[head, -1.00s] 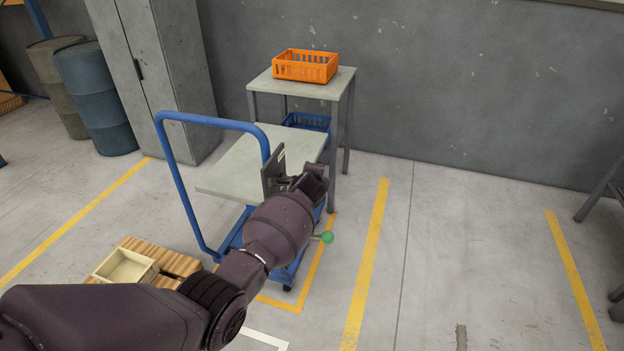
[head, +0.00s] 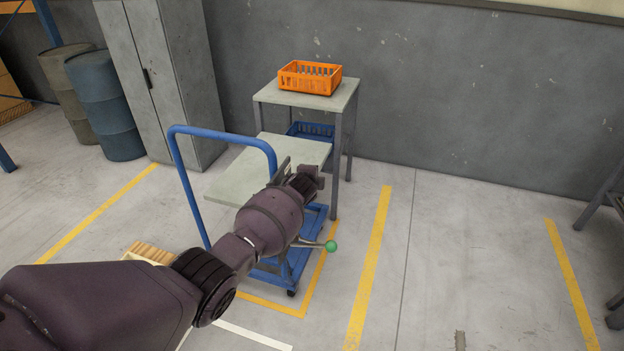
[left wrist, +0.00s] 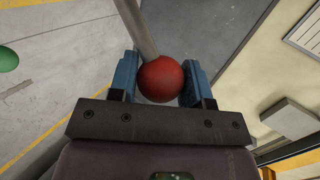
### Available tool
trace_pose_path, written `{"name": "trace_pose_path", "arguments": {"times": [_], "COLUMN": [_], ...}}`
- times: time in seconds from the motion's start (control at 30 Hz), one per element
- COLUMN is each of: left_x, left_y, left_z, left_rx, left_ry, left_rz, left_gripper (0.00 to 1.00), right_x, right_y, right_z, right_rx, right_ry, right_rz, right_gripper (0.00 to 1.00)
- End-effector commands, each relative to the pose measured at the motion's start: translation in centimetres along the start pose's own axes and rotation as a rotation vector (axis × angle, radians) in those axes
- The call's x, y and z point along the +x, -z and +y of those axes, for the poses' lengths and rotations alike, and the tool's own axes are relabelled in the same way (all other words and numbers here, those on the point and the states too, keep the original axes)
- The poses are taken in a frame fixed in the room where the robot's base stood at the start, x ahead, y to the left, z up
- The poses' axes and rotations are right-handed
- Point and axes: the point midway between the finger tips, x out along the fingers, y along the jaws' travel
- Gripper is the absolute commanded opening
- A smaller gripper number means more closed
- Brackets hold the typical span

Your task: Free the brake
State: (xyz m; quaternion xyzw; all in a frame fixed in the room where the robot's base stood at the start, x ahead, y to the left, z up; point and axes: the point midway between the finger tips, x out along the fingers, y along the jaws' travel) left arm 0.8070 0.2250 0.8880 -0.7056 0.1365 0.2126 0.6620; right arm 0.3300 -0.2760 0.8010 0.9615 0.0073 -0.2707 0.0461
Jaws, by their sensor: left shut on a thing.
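A blue-framed trolley (head: 283,262) with a grey top board (head: 240,187) and a tall blue handle (head: 186,172) stands left of centre in the head view. A lever with a green knob (head: 331,246) sticks out low on its right; a green knob (left wrist: 8,58) also shows at the left edge of the left wrist view. In that view my left gripper (left wrist: 160,82) is shut on a red ball knob (left wrist: 160,80) at the end of a grey rod (left wrist: 137,28). In the head view my left gripper (head: 310,180) is over the trolley, and its hand hides the red knob. My right gripper is out of view.
Behind the trolley a grey table (head: 345,100) carries an orange crate (head: 310,78), with a blue crate (head: 312,131) below. A cabinet (head: 160,80) and drums (head: 105,103) stand at the left. The floor right of the trolley is clear, marked by yellow lines (head: 370,265).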

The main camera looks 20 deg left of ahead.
Motion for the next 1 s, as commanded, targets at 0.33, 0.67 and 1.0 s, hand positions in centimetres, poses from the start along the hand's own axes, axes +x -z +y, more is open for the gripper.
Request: {"name": "trace_pose_path", "arguments": {"times": [0.33, 0.67, 1.0], "left_x": [0.0, 0.0, -2.4], "left_y": [-0.5, -0.4, -0.3], "left_z": [-0.9, -0.5, -0.7], "left_rx": [0.012, 0.007, 0.005], "left_ry": [0.014, 0.007, 0.008], "left_rz": [-0.008, -0.006, -0.004], "left_gripper": [0.60, 0.69, 0.69], "right_x": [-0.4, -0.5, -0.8], "right_y": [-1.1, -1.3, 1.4], "right_z": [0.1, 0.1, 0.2], "right_rx": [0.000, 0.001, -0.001], "right_ry": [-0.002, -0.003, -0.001], "right_rz": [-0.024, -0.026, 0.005], "right_gripper": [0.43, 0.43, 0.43]}}
